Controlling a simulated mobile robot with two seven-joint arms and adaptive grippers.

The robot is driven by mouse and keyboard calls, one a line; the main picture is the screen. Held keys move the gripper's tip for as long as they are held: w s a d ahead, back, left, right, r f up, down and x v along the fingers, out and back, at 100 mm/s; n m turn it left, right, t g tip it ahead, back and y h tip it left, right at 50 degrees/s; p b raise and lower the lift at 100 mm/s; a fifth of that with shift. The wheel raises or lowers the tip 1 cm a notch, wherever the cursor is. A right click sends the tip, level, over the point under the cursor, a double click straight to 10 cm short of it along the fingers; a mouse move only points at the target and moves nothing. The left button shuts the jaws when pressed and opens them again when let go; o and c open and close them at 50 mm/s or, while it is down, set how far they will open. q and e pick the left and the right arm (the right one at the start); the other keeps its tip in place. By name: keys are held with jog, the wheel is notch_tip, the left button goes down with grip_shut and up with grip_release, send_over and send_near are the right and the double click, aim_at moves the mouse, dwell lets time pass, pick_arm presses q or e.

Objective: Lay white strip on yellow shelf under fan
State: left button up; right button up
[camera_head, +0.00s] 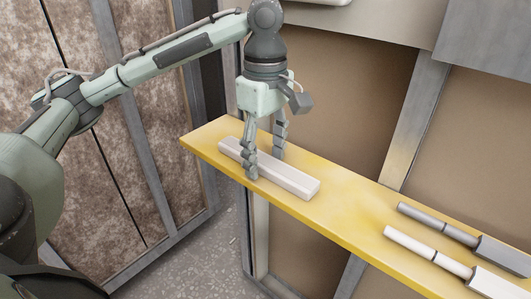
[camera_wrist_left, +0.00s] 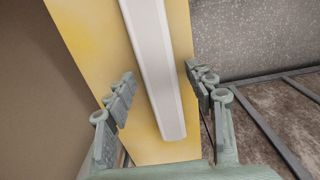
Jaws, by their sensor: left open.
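The white strip (camera_head: 290,179) lies flat on the yellow shelf (camera_head: 345,213), lengthwise near the shelf's left end. My left gripper (camera_head: 264,163) points down over the strip's left half with its fingers on either side. In the left wrist view the strip (camera_wrist_left: 150,55) runs between the two open fingertips (camera_wrist_left: 158,86), with gaps showing on both sides. The yellow shelf (camera_wrist_left: 88,35) shows beneath it there. My right gripper is not in view. The fan cannot be made out in these frames.
A white-handled tool (camera_head: 420,249) and a grey-handled tool (camera_head: 440,226) lie on the shelf at the right. The shelf is bare between them and the strip. A metal-framed wall panel (camera_head: 330,120) stands behind. Speckled floor (camera_head: 205,255) lies below the shelf's left end.

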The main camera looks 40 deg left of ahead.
aim_at(266, 160)
pick_arm(q)
jog(key=shift+r, duration=0.1)
notch_tip(266, 160, up, 3)
jog(key=shift+f, duration=0.2)
notch_tip(266, 160, up, 10)
jog(key=p, duration=0.2)
jog(key=shift+f, duration=0.2)
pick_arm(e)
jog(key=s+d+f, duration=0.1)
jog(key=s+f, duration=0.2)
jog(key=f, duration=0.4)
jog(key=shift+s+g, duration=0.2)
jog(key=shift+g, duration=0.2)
